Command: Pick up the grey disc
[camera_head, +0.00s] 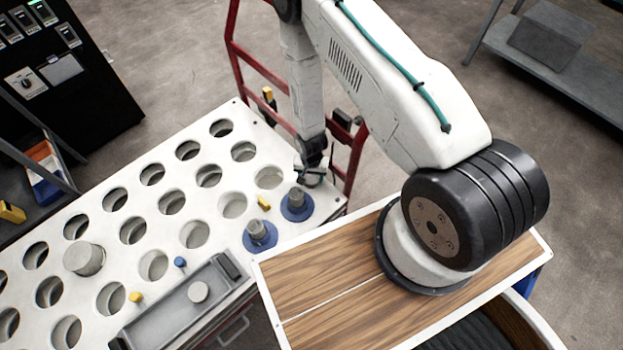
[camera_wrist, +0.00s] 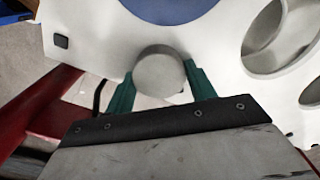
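A round grey disc (camera_wrist: 158,72) sits between the two teal fingertips in the wrist view. Both fingers appear to touch its sides, and it overlaps the edge of the white board below. My gripper (camera_head: 314,178) is near the right corner of the board in the head view. It is small there, and the disc in it is hard to make out. It also shows in the wrist view (camera_wrist: 159,75). Another light grey disc (camera_head: 198,291) lies on the grey tray (camera_head: 160,327) at the front of the board.
The white board (camera_head: 105,228) has rows of round holes. Two blue-based grey pegs (camera_head: 296,213) (camera_head: 259,245) stand close to my gripper. A grey cylinder (camera_head: 84,258) stands further left. Small yellow and blue pegs dot the board. A red frame (camera_head: 265,68) stands behind.

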